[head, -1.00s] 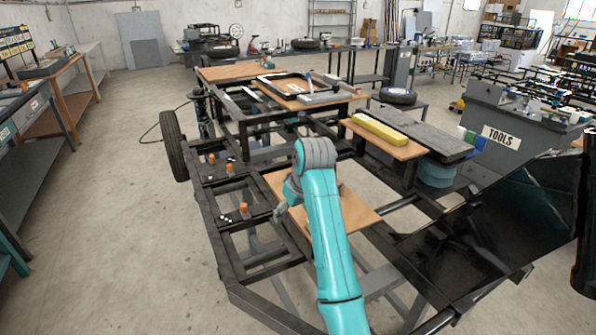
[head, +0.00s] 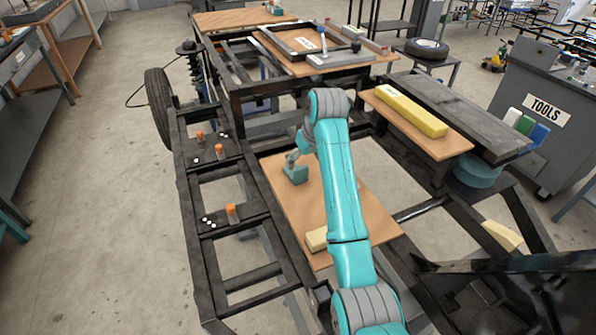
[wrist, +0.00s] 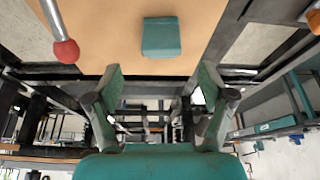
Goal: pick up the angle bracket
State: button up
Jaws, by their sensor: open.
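My gripper (wrist: 160,82) is open and empty in the wrist view, its two fingers spread wide. Beyond the fingertips and between them in the picture, a small teal block-like piece (wrist: 160,37) lies on a wooden board (wrist: 110,20), apart from the fingers. I cannot tell for certain whether this piece is the angle bracket. In the head view my arm reaches over the wooden board (head: 275,188) on the black frame. A small teal shape (head: 295,173) shows there beside grey parts of my arm's end, which partly hide the area.
A yellow bar (head: 410,110) lies on another board to the right. A pale block (head: 317,238) is partly behind my arm. Orange pieces (head: 232,212) stand on the frame's left side. A red-tipped rod (wrist: 66,50) is close on the wrist view's left. Dark frame beams surround the board.

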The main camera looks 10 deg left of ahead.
aim_at(300, 168)
jog(key=shift+x, duration=3.6)
jog(key=shift+a, duration=0.1)
jog(key=c, duration=1.4)
